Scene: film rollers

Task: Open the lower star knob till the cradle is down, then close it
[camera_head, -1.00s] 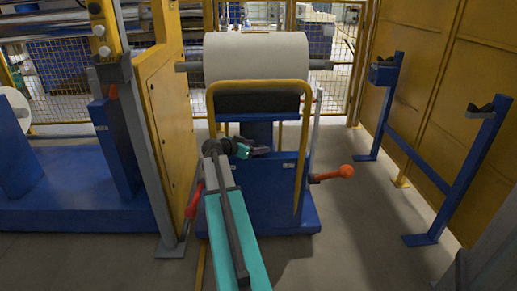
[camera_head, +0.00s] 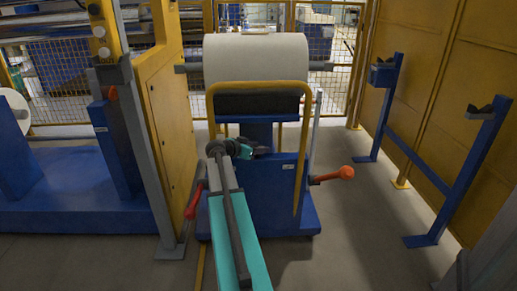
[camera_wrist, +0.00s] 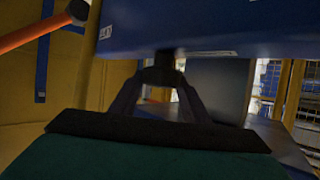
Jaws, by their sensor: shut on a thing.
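The trolley (camera_head: 285,185) is blue with a yellow hoop handle and a blue column. Its black cradle (camera_head: 258,104) sits high under a pale film roll (camera_head: 256,60) on a grey shaft. My gripper (camera_head: 260,149) reaches the near face of the trolley, below the cradle. In the wrist view its dark fingers (camera_wrist: 167,70) come together at the edge of the blue trolley body. They are shut on a small dark thing, which I take to be the lower star knob (camera_wrist: 165,57). It is mostly hidden by the fingers, and its turn cannot be read.
An orange-ended lever (camera_head: 345,172) sticks out at the trolley's right, and a red handle (camera_head: 194,201) is at its left. A yellow machine frame (camera_head: 165,100) stands close on the left. A blue stand (camera_head: 415,158) is on the right, with clear floor between.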

